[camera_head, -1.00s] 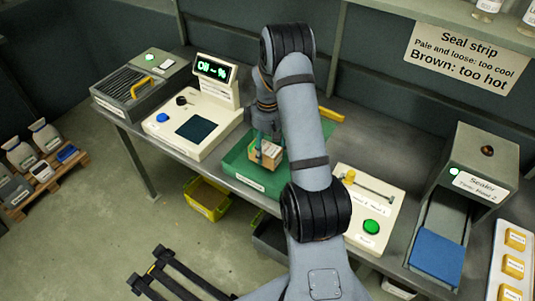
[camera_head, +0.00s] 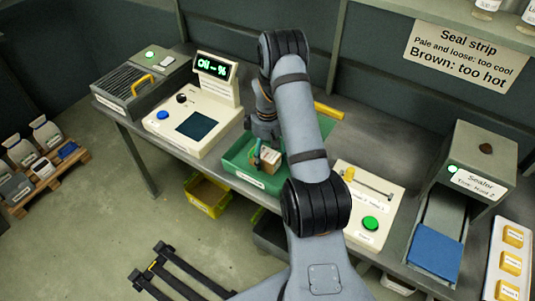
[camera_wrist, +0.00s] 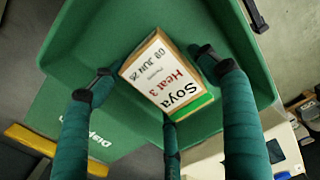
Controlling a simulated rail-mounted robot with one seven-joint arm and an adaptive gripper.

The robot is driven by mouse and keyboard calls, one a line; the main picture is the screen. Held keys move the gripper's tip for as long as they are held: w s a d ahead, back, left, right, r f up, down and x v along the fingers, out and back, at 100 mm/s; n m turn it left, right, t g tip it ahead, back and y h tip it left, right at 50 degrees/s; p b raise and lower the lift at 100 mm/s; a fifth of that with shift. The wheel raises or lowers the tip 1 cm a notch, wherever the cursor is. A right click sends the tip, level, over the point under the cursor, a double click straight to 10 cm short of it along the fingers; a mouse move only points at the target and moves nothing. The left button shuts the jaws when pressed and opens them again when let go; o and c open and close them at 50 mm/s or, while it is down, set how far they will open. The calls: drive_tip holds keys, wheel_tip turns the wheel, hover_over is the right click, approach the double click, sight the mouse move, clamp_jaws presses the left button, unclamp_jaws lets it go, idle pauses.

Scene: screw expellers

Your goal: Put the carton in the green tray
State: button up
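The carton (camera_head: 271,159) is a small brown box inside the green tray (camera_head: 240,174) in the head view. In the wrist view the carton (camera_wrist: 165,75) shows a white label reading "Soya", "Heat 3" and a green stripe. It sits over the floor of the green tray (camera_wrist: 75,35), turned at an angle to its walls. My gripper (camera_wrist: 155,65) has teal fingers spread on both sides of the carton, with small gaps showing, and a third finger below it in the picture. The gripper (camera_head: 262,157) reaches down into the tray from above.
A cream console with a display (camera_head: 213,67) stands left of the tray. A cream panel with a green button (camera_head: 370,223) stands right of it, then the sealer (camera_head: 478,175). A yellow bar (camera_head: 328,111) lies behind the tray. A yellow bin (camera_head: 207,196) is below the bench.

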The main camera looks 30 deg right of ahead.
sight(268, 151)
drive_tip(key=shift+o, duration=0.6)
drive_tip(key=shift+r, duration=0.45)
wheel_tip(268, 151, up, 12)
drive_tip(key=shift+f+b, duration=0.25)
drive_tip(key=shift+b, duration=0.15)
